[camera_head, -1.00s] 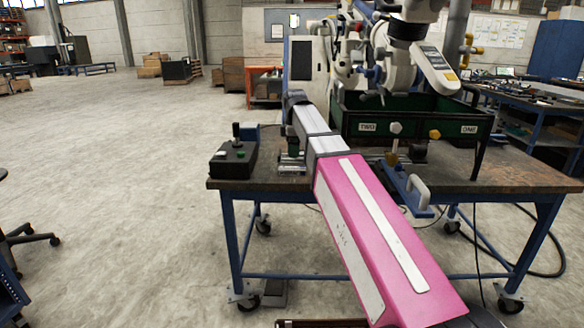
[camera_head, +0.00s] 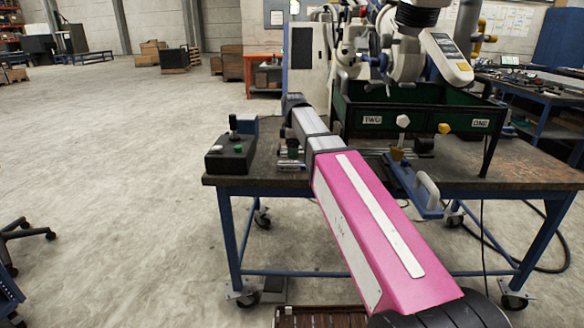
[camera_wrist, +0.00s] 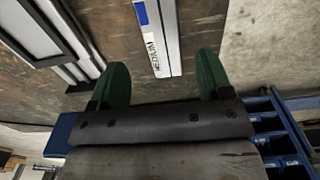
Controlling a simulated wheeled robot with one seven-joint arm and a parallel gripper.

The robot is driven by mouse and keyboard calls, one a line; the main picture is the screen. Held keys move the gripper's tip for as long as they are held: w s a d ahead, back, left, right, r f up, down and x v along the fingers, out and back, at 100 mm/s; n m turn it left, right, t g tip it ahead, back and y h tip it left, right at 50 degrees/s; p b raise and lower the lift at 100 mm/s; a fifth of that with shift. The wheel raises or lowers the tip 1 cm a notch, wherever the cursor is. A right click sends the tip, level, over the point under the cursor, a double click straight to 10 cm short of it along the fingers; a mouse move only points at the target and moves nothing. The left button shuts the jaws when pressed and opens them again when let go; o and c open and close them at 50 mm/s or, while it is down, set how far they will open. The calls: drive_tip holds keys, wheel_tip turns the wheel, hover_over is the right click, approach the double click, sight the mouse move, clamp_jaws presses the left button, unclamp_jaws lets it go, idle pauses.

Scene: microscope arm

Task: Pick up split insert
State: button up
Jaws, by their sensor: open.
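In the wrist view my gripper (camera_wrist: 162,74) is open, with its two green fingers spread wide above the worn brown tabletop. A long pale metal bar (camera_wrist: 160,38) with a blue patch and a label reading "MEDIUM" lies between and beyond the fingertips, and the fingers look clear of it. I cannot tell for sure whether this bar is the split insert. In the head view my pink and grey arm reaches over the workbench (camera_head: 540,170). Its far end is near the bench's left part, and the fingers cannot be made out there.
A black control box (camera_head: 231,155) with a joystick stands at the bench's left end. A green bin (camera_head: 425,122) marked TWO and ONE stands behind, beneath a white machine arm (camera_head: 402,60). A blue bracket with a pale handle (camera_head: 428,190) is right of my arm.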

sight(292, 163)
drive_tip(key=f, duration=0.5)
drive_tip(key=shift+s+a, duration=0.1)
drive_tip(key=shift+a, duration=0.1)
drive_tip(key=shift+r, duration=0.1)
clamp_jaws()
